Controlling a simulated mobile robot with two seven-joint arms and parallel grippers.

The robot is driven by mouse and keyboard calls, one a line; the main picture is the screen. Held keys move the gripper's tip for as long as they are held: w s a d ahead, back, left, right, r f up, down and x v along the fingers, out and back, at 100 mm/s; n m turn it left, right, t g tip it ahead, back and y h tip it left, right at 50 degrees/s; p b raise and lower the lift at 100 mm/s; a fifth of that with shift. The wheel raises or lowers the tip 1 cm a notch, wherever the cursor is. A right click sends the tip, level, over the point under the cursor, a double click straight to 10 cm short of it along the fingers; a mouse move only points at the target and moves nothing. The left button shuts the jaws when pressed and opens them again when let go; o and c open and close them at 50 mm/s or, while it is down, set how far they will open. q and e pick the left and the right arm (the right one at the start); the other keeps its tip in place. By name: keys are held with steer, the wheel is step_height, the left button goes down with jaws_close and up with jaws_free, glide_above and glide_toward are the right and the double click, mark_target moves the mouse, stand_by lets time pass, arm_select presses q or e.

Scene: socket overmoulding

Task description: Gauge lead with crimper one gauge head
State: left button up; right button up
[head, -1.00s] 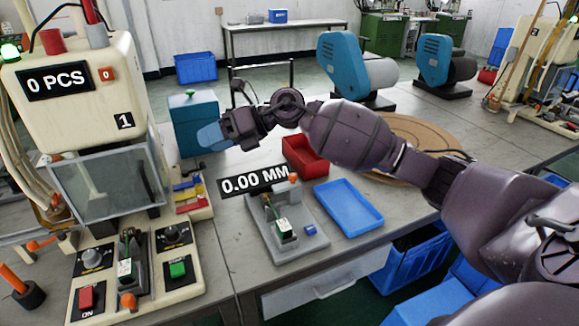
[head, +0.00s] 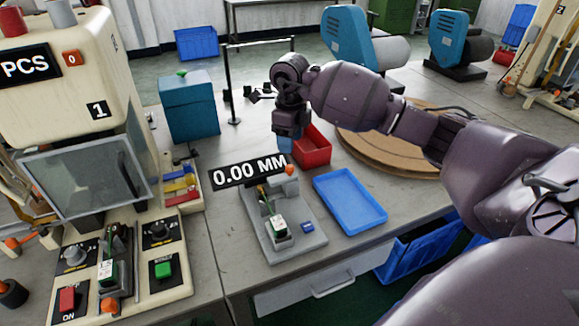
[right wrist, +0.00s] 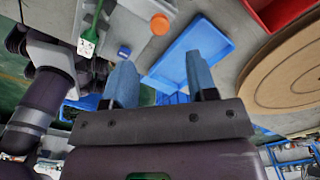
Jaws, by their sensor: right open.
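The gauge (head: 285,243) is a grey fixture on the table with a "0.00 MM" display (head: 248,171) and an orange knob. A green and white piece (head: 278,226) sits in it; the right wrist view also shows this piece (right wrist: 90,32) at the top left. Crimper one (head: 100,105), a cream machine marked "1", stands at the left with another green and white piece (head: 107,270) in its lower fixture. My right gripper (head: 285,143) points down behind the gauge display, near the red tray. Its blue fingers (right wrist: 161,80) are apart and empty.
A blue tray (head: 350,203) lies right of the gauge, and a red tray (head: 312,148) behind it. A round wooden board (head: 385,150) lies behind the trays. A teal box (head: 190,108) stands at the back left. A blue crate (head: 420,250) is below the table edge.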

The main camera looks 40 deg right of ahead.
mark_target(290, 166)
step_height(290, 166, down, 9)
steer(key=shift+f+b, duration=0.2)
steer(key=shift+b, duration=0.3)
jaws_close()
